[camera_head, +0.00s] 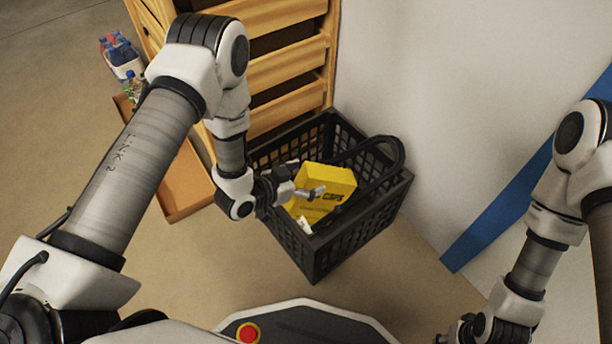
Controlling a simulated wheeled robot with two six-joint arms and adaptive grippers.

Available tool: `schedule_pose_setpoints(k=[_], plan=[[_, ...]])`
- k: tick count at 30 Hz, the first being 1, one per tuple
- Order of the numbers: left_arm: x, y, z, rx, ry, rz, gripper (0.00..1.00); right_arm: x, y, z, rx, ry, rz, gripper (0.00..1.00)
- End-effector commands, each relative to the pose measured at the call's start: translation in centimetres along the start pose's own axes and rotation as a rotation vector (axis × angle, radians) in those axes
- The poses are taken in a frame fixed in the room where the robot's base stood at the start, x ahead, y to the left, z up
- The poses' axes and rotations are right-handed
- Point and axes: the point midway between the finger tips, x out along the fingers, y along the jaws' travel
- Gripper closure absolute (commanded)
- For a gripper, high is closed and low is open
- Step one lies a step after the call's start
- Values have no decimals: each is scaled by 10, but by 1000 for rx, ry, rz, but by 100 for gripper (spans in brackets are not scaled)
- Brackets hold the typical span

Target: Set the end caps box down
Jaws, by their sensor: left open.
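The end caps box (328,182) is a yellow carton with dark "CAPS" lettering. It sits tilted inside the black plastic basket (366,232) on the floor. My left gripper (318,196) is over the basket, right at the box, with its fingers apart; it covers part of the box's near side. Whether the fingers still touch the box I cannot tell. My right arm is at the lower right, and its gripper (462,332) is cut off by the bottom edge, so its fingers cannot be made out.
A wooden drawer unit (290,70) stands behind the basket, against a white wall (450,90) with a blue stripe (500,213). A brown open box (186,185) and a bottle pack (120,58) are at the left. The basket's dark handle (398,153) arches at its right.

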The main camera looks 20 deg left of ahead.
Motion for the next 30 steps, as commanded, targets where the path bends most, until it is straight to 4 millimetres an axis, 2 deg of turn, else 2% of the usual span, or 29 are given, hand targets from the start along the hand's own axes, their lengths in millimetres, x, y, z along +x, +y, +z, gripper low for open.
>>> schedule_pose_setpoints(k=[5, 7, 15, 19, 23, 28, 30], plan=[[-4, 0, -8, 0, 0, 0, 8, -4, 0, 0, 0, 0, 0, 60], [-13, -1, -14, -3, -2, -1, 8, -11, 0, 0, -1, -1, 0, 60], [-86, -2, -16, -8, -4, -5, 8, -46, -1, 2, -7, -5, -1, 60], [-112, -1, -14, -6, -2, -4, 8, -56, -1, 2, -7, -5, -1, 60], [-124, 0, -12, -2, -1, -2, 8, -59, -1, 2, -7, -5, -1, 60], [-126, 0, -10, -2, -4, 0, 8, -58, -1, 2, -6, -5, -1, 60], [-126, 5, 1, -28, -68, 1, 8, -58, -1, 2, -6, -5, -1, 60]])
